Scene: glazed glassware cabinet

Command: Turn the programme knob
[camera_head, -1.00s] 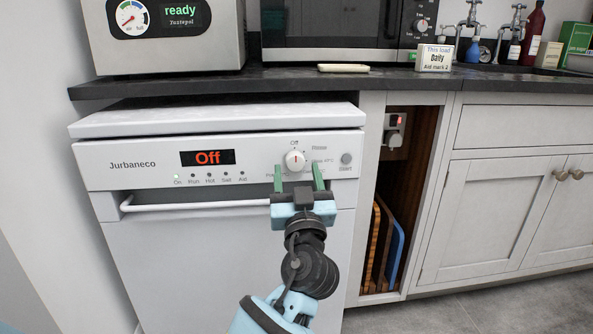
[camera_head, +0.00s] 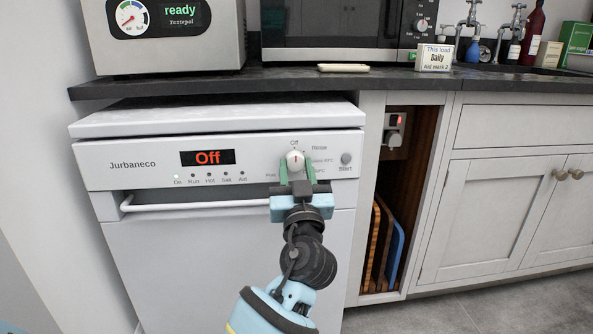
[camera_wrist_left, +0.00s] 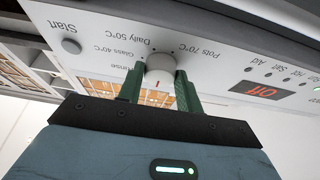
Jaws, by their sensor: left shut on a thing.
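The programme knob (camera_head: 294,158) is a round white dial on the white dishwasher's front panel (camera_head: 140,175), with "Off" printed above it. In the left wrist view the knob (camera_wrist_left: 160,70) sits between the two green fingers. My left gripper (camera_head: 296,172) is shut on the knob from the front, its fingers on either side. The wrist view also shows the left gripper (camera_wrist_left: 159,84), and labels for Glass 40°C, Daily 50°C and Pots 70°C around the knob. The display (camera_head: 208,157) reads "Off" in red. My right gripper is out of view.
A Start button (camera_head: 346,158) is right of the knob. A door handle bar (camera_head: 195,204) runs below the panel. A card (camera_head: 435,57) on the dark worktop (camera_head: 300,76) reads "This load Daily". Boards (camera_head: 385,245) stand in an open bay at right.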

